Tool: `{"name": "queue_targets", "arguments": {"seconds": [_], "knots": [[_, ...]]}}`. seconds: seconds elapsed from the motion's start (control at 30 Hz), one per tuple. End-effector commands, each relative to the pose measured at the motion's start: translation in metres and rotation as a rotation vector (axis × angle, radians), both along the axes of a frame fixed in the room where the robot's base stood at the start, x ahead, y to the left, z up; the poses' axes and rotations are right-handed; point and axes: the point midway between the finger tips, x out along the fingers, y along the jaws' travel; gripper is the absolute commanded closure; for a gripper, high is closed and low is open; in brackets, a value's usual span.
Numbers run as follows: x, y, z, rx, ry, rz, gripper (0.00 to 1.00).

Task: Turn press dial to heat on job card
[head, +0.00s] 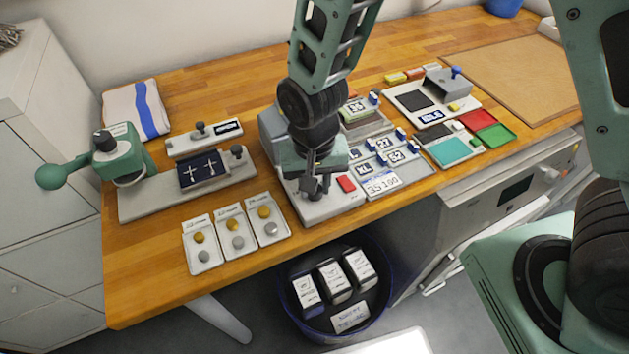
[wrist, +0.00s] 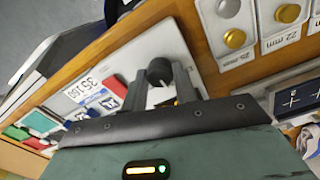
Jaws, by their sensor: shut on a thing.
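The press (head: 325,208) is a light grey machine at the bench's front edge, with a red button (head: 346,184) on its right. Its black dial (wrist: 159,71) shows between my fingertips in the wrist view. My gripper (head: 314,186) is down over the press and shut on the dial, which it mostly hides in the head view. I cannot read the dial's pointer or scale. A white card (head: 382,183) with large figures, seemingly 35 and 100, lies right of the press; it also shows in the wrist view (wrist: 88,97). I cannot tell whether it is the job card.
Trays of round gold and silver pieces (head: 233,237) lie left of the press. A green-handled hand press (head: 122,155) stands farther left. Small lettered blocks (head: 383,158) sit on a grey tray behind the card. A dark blue bin (head: 336,325) with boxes stands below the bench edge.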

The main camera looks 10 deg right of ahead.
Motion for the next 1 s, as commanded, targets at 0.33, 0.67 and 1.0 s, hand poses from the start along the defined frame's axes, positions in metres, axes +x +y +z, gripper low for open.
{"name": "queue_targets", "arguments": {"seconds": [0.33, 0.67, 1.0], "knots": [[0.001, 0.0, 0.001, 0.001, -0.001, -0.017, 0.94], [0.001, 0.0, 0.001, 0.001, -0.001, -0.016, 0.5], [0.001, 0.001, 0.011, 0.002, -0.002, -0.015, 0.5]]}}
